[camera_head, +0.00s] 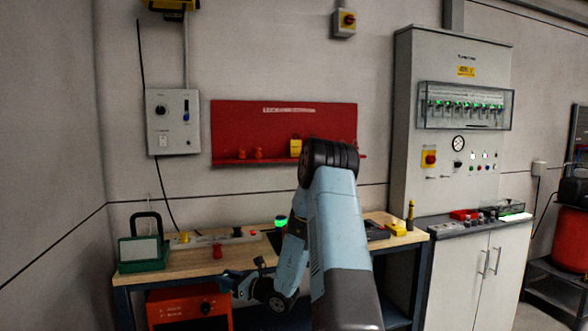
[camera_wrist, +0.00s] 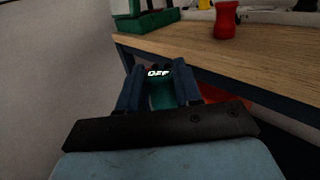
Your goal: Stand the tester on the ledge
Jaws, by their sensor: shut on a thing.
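My gripper (camera_wrist: 158,72) is shut on a small teal thing (camera_wrist: 162,95) with the white word "OFF" at its far end. It appears to be the tester; most of it is hidden between the fingers. In the head view my gripper (camera_head: 232,283) hangs in front of the workbench, below the bench top's front edge. The held thing can hardly be made out there. A red board (camera_head: 285,125) on the wall has a narrow ledge (camera_head: 225,163) along its bottom, carrying small orange things and a yellow box (camera_head: 296,148). I cannot tell whether this is the named ledge.
A grey cabinet (camera_head: 455,275) with a cluttered top stands at right.

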